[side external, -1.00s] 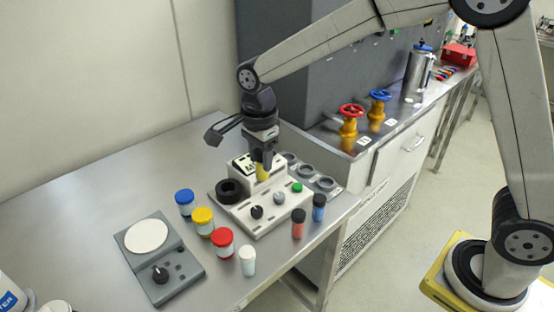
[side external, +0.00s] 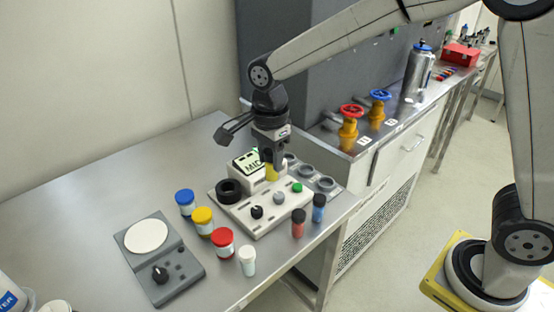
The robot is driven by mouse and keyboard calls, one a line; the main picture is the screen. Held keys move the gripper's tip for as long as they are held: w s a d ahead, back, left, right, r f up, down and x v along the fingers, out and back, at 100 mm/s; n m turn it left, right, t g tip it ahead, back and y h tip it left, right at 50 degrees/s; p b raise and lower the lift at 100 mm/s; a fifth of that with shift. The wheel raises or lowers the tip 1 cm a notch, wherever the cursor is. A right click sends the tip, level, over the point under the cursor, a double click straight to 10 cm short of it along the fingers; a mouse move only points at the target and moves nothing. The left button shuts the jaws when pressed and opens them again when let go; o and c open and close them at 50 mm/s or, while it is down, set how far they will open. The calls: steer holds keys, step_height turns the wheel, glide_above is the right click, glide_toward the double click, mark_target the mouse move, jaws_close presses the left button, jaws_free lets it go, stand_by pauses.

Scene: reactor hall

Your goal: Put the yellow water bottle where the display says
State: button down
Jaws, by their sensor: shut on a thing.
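My gripper (side external: 271,160) points down over the white device (side external: 262,215) and is shut on a yellow thing, likely the yellow water bottle (side external: 271,172). Only a small part of the yellow shows below the fingers; the rest is hidden. The display (side external: 246,161) on the device is lit pale green with dark letters that seem to begin "MI"; the rest is not readable. Grey round holders stand in a row behind the device, right of my gripper: one far (side external: 291,159), one in the middle (side external: 307,172), one near (side external: 326,184).
Blue-, yellow- and red-lidded jars (side external: 203,221) and a white vial (side external: 247,261) stand in front of the device. Red (side external: 298,223) and blue (side external: 318,208) vials stand at its right. A scale (side external: 158,260) lies at left. The table's back left is clear.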

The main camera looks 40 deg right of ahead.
steer(key=w+d+f, duration=0.3)
steer(key=d, duration=0.6)
steer(key=w+d+f, duration=0.4)
steer(key=d, duration=0.6)
steer(key=shift+d, duration=0.2)
steer(key=shift+f, duration=0.25)
steer(key=shift+f, duration=2.5)
steer(key=shift+f, duration=0.55)
